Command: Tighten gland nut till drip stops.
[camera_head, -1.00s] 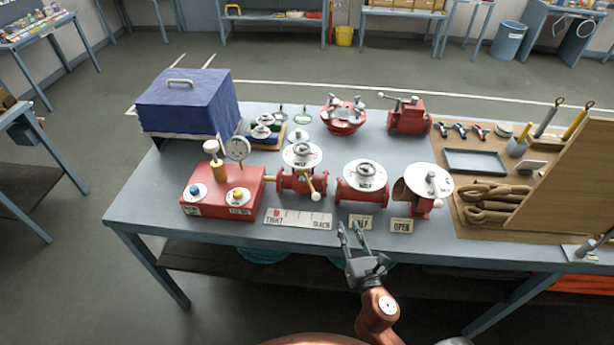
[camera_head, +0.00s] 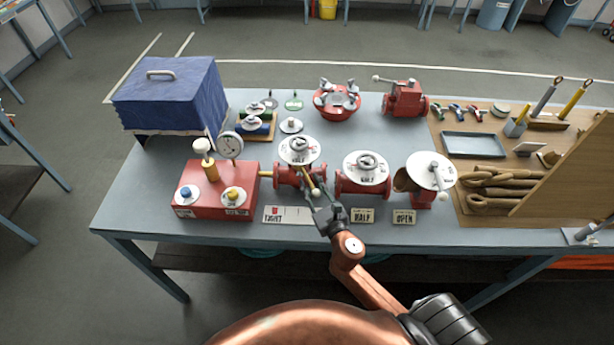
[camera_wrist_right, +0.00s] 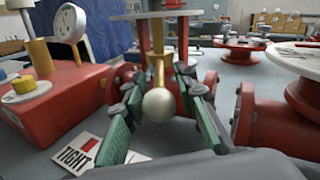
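The left red valve (camera_head: 288,176) has a round white plate on top and a brass lever with a pale ball end (camera_head: 315,192) pointing toward me. In the right wrist view this ball (camera_wrist_right: 158,105) hangs below the brass stem (camera_wrist_right: 158,68). My right gripper (camera_head: 322,205) is at the ball. Its green-padded fingers (camera_wrist_right: 160,90) are spread either side of the ball, with visible gaps. The gland nut itself and any drip cannot be made out. A TIGHT card (camera_head: 288,215) lies in front of the valve. My left gripper is not in view.
A red pump box (camera_head: 215,190) with a gauge (camera_head: 230,146) stands left of the valve. Two more red valves (camera_head: 362,185) (camera_head: 420,197) stand to the right, with HALF (camera_head: 362,215) and OPEN (camera_head: 404,216) cards before them. A blue covered box (camera_head: 170,95) is at the back left.

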